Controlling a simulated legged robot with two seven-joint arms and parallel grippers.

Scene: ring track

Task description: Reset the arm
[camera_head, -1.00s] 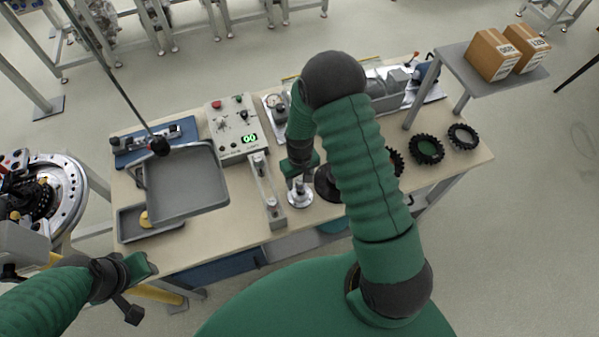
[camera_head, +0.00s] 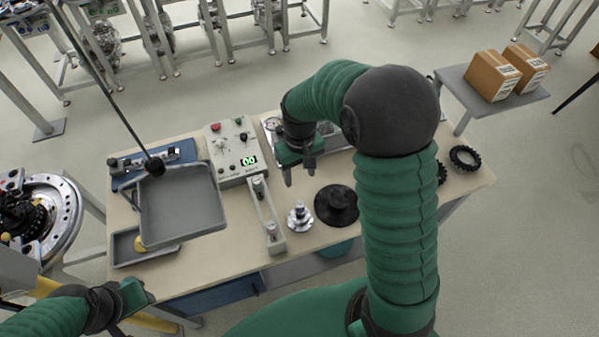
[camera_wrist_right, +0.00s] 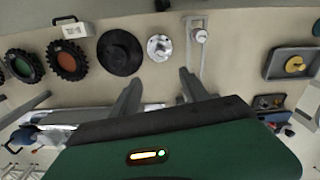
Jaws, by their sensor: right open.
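My right gripper (camera_head: 299,176) is raised above the workbench (camera_head: 200,275), behind a silver metal part (camera_head: 300,216). Its two fingers (camera_wrist_right: 158,90) are spread and empty in the right wrist view. The silver part stands upright on the bench, apart from the fingers, and also shows in the right wrist view (camera_wrist_right: 159,47). My right arm is bent, and its dark elbow hides part of the bench's right side. My left gripper (camera_head: 142,297) is at the lower left, in front of the bench; its fingers are too unclear to tell their opening.
A black disc (camera_head: 337,205) lies right of the silver part. A grey fixture (camera_head: 265,215) and a control box (camera_head: 232,150) stand left of it. A grey tray (camera_head: 180,205) is at the left. Two cardboard boxes (camera_head: 492,75) sit on a side shelf. Dark toothed rings (camera_head: 466,158) lie at right.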

